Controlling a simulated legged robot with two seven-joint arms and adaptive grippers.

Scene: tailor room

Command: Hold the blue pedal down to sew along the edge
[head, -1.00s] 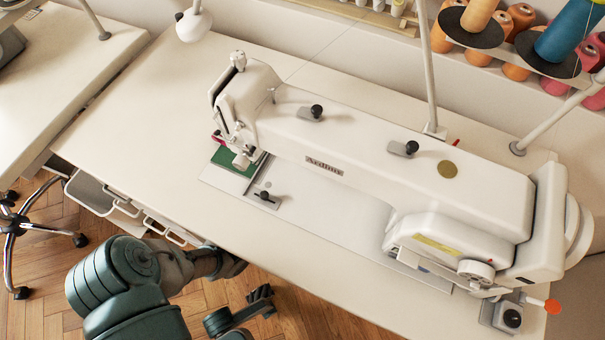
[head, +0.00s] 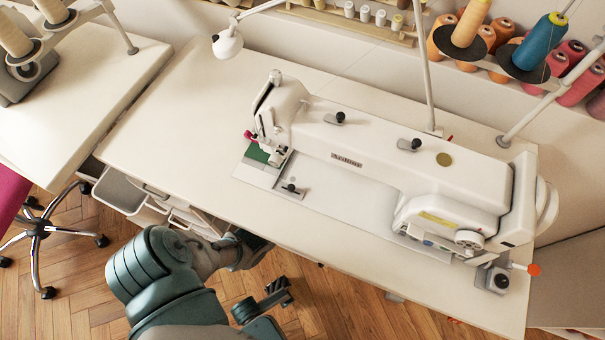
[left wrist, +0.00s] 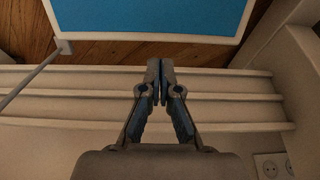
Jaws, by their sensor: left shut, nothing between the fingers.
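The blue pedal (left wrist: 155,14) is a flat blue panel with a pale border at the top of the left wrist view, above wooden floor. My left gripper (left wrist: 160,66) is shut and empty. Its fingertips point toward the pedal, with a gap between them in the picture; I cannot tell the depth. In the head view the left arm reaches beneath the table's front edge, and the table hides the pedal. The white sewing machine (head: 400,165) stands on the table, with a green piece of fabric (head: 257,153) under its needle end.
Pale horizontal bars (left wrist: 75,110) cross the left wrist view beneath my fingers. White drawers (head: 125,190) hang under the table (head: 190,120). A wheeled chair base (head: 40,228) stands at left. Thread spools (head: 470,22) fill the back right.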

